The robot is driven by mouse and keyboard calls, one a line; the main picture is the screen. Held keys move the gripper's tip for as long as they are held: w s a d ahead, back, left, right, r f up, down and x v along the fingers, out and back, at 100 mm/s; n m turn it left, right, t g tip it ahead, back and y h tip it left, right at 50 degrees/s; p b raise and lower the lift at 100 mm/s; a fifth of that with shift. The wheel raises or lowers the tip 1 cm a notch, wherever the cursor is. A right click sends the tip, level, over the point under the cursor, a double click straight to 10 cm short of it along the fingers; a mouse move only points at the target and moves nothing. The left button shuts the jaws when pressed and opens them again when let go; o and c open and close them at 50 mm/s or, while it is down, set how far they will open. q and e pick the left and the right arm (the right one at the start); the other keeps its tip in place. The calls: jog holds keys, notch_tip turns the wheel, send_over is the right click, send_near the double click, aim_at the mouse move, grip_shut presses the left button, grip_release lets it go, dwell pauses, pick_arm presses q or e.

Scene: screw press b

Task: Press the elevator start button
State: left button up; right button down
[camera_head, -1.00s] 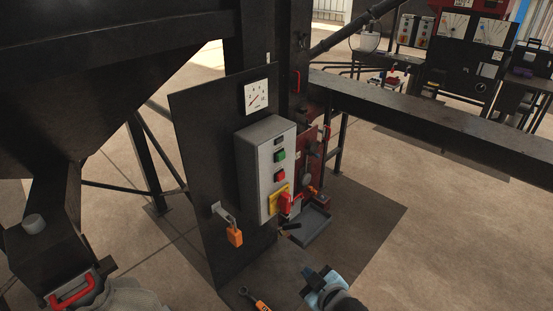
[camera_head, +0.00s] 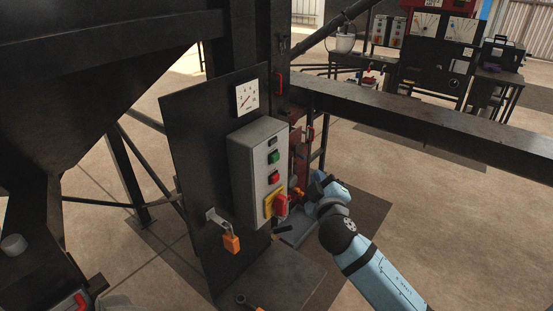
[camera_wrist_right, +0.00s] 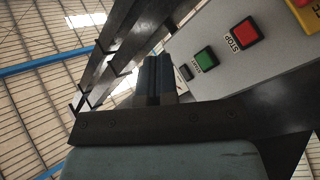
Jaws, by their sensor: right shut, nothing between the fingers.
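The grey control box (camera_head: 258,172) stands on a dark upright panel. It has a green button (camera_head: 274,157) with a red button (camera_head: 274,177) below it. In the right wrist view the green button (camera_wrist_right: 205,59), which has small lettering beside it, is just right of my fingers, and the red STOP button (camera_wrist_right: 244,34) is farther right. My right gripper (camera_head: 318,183) is in front and to the right of the box, apart from the buttons. Its fingers (camera_wrist_right: 156,70) are shut and empty. My left gripper is not in view.
A yellow plate with a red rotary handle (camera_head: 281,205) sits low on the box. An orange padlock (camera_head: 232,243) hangs on the panel to the left. A dial gauge (camera_head: 246,98) is above the box. A long dark beam (camera_head: 430,125) runs behind my right arm.

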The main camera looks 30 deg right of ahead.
aim_at(276, 158)
jog(key=w+a, duration=0.3)
jog(key=w, duration=0.5)
jog(key=shift+a+b, duration=0.2)
jog(key=shift+b, duration=0.15)
jog(key=shift+w+a, duration=0.1)
jog(key=shift+w, duration=0.15)
dwell(1.7)
jog(key=shift+w+a, duration=0.1)
jog(key=shift+w, duration=0.1)
jog(key=shift+w+a, duration=0.15)
jog(key=shift+w, duration=0.25)
dwell(0.7)
jog(key=shift+s, duration=0.15)
jog(key=shift+s+d, duration=0.35)
jog(key=shift+s, duration=0.3)
